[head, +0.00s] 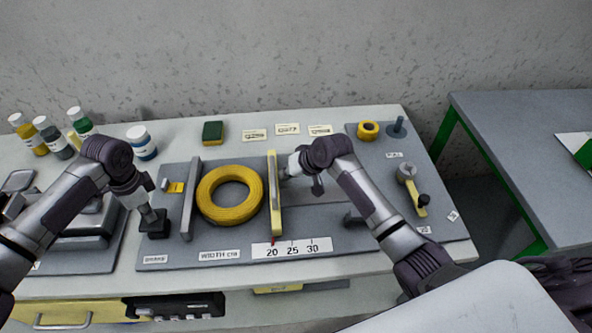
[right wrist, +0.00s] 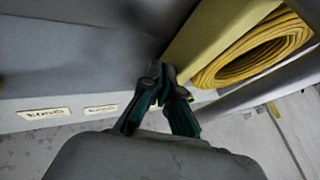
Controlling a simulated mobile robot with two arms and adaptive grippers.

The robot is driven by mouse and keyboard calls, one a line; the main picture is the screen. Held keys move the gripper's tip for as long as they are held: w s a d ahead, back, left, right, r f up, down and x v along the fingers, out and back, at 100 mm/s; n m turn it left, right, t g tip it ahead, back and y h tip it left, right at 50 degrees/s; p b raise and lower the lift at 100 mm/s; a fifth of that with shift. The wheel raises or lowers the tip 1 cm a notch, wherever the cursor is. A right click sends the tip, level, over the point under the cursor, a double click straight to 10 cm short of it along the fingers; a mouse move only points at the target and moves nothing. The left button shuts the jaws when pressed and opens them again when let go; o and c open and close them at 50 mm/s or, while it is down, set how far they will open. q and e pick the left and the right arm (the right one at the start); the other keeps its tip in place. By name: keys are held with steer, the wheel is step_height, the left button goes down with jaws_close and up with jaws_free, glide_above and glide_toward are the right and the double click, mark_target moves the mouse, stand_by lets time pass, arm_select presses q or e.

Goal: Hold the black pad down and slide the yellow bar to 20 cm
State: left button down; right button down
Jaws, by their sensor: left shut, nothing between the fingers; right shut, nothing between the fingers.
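The black pad (head: 156,228) is at the left front of the grey board. My left gripper (head: 148,212) is shut, with its tips down at the top of the pad; they appear to touch it. The upright yellow bar (head: 274,195) stands just right of a yellow cable coil (head: 203,196). Its red pointer (head: 273,240) is at the 20 mark of the white scale (head: 314,247). My right gripper (head: 284,173) is shut and empty at the bar's right side. In the right wrist view its tips (right wrist: 168,92) are close against the yellow bar (right wrist: 214,42); contact is unclear.
A fixed grey bar (head: 189,200) stands left of the coil. Bottles (head: 142,142) and a green sponge (head: 212,132) stand behind.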

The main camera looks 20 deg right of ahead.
arm_select(q)
steer(key=shift+a+f, duration=0.1)
arm_select(e)
steer(key=d, duration=0.1)
steer(key=s+d, duration=0.1)
steer(key=d, duration=0.2)
steer(key=shift+s+d+r, duration=0.15)
steer(key=shift+s+r, duration=0.05)
steer(key=shift+r, duration=0.2)
steer(key=v, duration=0.9)
